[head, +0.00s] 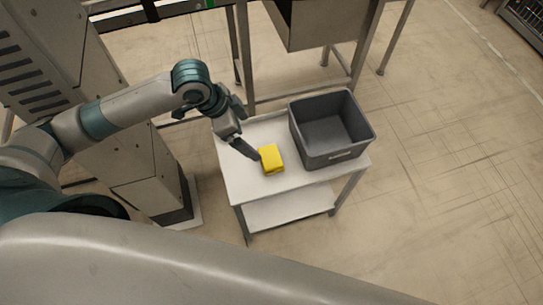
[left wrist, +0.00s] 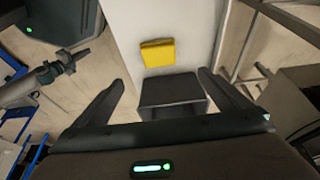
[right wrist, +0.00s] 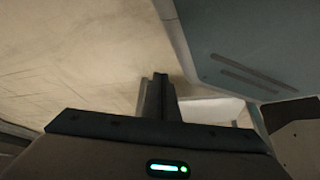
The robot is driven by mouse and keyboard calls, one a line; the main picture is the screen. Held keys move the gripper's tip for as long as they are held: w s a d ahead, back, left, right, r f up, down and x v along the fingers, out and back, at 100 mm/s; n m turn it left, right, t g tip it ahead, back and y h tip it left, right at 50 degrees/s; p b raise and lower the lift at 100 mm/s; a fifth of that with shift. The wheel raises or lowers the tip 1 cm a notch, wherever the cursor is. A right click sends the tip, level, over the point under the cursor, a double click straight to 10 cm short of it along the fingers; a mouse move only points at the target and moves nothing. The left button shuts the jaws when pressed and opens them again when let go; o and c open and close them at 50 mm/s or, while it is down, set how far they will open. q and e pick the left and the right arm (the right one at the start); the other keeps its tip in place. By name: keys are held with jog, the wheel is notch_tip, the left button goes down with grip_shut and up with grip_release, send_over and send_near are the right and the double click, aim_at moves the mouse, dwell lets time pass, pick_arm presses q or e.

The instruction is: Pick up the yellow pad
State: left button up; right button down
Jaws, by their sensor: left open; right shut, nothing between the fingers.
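The yellow pad (head: 271,159) lies flat on the white table (head: 247,189), left of the grey crate (head: 344,155). In the left wrist view the pad (left wrist: 158,53) lies beyond the fingertips, near the top middle. My left gripper (head: 250,140) is open, just left of and above the pad in the head view. Its spread fingers (left wrist: 162,79) have the pad ahead of them, not between them. My right gripper (right wrist: 160,76) is shut and empty, away from the pad. It does not show in the head view.
The grey crate takes up the right part of the table and looks empty. A metal stand (head: 245,55) is behind the table. A grey cabinet (head: 130,170) stands to the left. The table's front part is clear.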

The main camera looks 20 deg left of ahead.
pick_arm(q)
jog(key=p, duration=0.1)
send_over(270, 157)
jog(key=a, duration=0.2)
jog(key=f, duration=1.1)
jog(key=shift+s+d+f, duration=0.1)
jog(key=shift+s+d, duration=0.15)
jog(key=shift+d+f, duration=0.1)
jog(key=shift+f, duration=0.3)
jog(key=shift+p+x, duration=0.6)
jog(key=shift+x, duration=1.65)
pick_arm(e)
jog(key=s+d+f+g, duration=0.1)
jog(key=s+d+g, duration=0.1)
jog(key=s, duration=0.5)
jog(key=shift+s+d+f+h, duration=0.35)
jog(key=shift+s+d+h, duration=0.05)
jog(key=shift+d, duration=0.15)
pick_arm(q)
jog(key=shift+s, duration=0.15)
jog(key=shift+c, duration=0.3)
pick_arm(e)
jog(key=shift+w, duration=0.1)
pick_arm(q)
jog(key=c, duration=1)
jog(key=shift+c, duration=0.5)
pick_arm(e)
jog(key=shift+w, duration=0.3)
jog(key=shift+w+r, duration=0.1)
